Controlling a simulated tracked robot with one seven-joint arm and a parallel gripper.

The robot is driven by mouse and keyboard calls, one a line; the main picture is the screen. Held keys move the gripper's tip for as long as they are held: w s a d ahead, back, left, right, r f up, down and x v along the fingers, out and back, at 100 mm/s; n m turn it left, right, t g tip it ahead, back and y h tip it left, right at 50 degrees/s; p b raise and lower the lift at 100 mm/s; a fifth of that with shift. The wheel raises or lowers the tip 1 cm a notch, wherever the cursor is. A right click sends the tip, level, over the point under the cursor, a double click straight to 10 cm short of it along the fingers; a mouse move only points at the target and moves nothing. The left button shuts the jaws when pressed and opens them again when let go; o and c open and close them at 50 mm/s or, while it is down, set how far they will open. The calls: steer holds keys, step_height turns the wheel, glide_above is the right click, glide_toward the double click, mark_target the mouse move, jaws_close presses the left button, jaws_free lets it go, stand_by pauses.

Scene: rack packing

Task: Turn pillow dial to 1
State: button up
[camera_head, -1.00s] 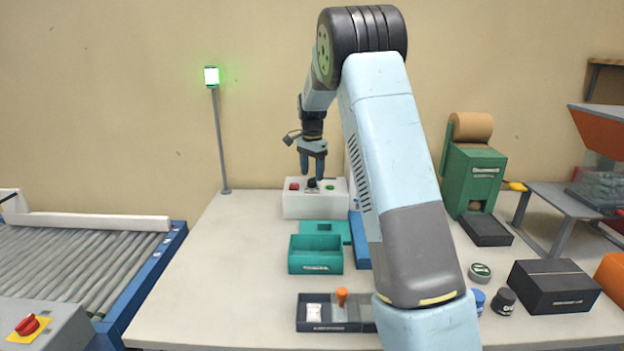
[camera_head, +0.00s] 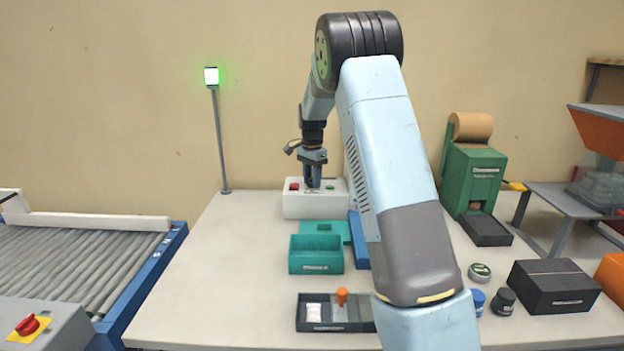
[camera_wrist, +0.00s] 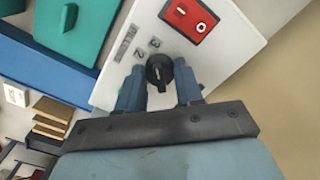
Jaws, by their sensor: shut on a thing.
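The pillow dial (camera_wrist: 160,72) is a round black knob with a raised grip on the white control box (camera_head: 300,208). In the wrist view, my gripper (camera_wrist: 160,88) has one blue finger on each side of it and is shut on it. Small numbers, including what look like 2 and 3, are printed around the knob; the number it points to is hard to read. In the head view, my gripper (camera_head: 313,184) is lowered onto the box top and hides the dial.
A red rocker switch (camera_wrist: 189,18) and a green button (camera_head: 331,187) sit on the same box, close to my fingers. A teal bin (camera_head: 316,267) stands in front. A green dispenser (camera_head: 473,180) stands right of my arm.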

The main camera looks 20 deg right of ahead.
steer(key=c, duration=0.4)
steer(key=shift+o, duration=0.2)
steer(key=shift+n, duration=0.4)
steer(key=n, duration=0.7)
steer(key=shift+n, duration=0.3)
steer(key=n, duration=0.9)
steer(key=shift+w, duration=0.1)
steer(key=shift+n, duration=0.4)
